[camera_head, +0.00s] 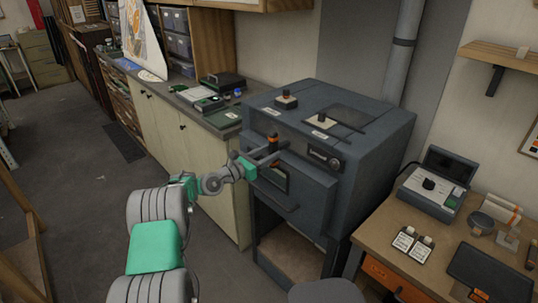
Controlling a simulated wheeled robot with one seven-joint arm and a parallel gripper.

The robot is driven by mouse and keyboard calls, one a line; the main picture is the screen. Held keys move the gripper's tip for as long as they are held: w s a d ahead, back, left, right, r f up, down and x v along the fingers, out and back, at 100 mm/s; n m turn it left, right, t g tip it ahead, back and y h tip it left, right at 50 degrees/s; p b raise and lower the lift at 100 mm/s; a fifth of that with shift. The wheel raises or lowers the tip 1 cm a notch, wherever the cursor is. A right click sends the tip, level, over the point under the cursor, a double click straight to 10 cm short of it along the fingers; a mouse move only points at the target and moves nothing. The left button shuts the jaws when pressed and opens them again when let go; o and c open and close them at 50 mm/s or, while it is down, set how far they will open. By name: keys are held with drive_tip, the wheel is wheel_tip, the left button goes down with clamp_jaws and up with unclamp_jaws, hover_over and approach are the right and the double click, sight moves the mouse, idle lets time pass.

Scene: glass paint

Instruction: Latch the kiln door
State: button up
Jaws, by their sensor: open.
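The kiln (370,160) is a dark blue-grey box on a stand, in the middle right of the head view. Its front door (312,196) has a small window and a bar handle (278,197) below it. The door looks closed or nearly so; I cannot tell if a gap is left. A small orange-tipped part, which looks like the latch (273,138), sits near the top of the door. My gripper (268,156) is open at the upper left of the door, close to this part. I cannot tell whether they touch. My wrist hides the door's left edge.
A cabinet with a grey counter (215,118) stands left of the kiln. A wooden workbench (385,240) with a dark-lidded device (437,187) is at the right. A grey rounded seat (325,292) is at the bottom. Open floor (75,190) lies to the left.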

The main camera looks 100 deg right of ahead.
drive_tip(key=shift+w, duration=0.1)
drive_tip(key=b+v, duration=0.2)
drive_tip(key=v, duration=0.5)
drive_tip(key=shift+w+a, duration=0.2)
drive_tip(key=shift+a, duration=0.05)
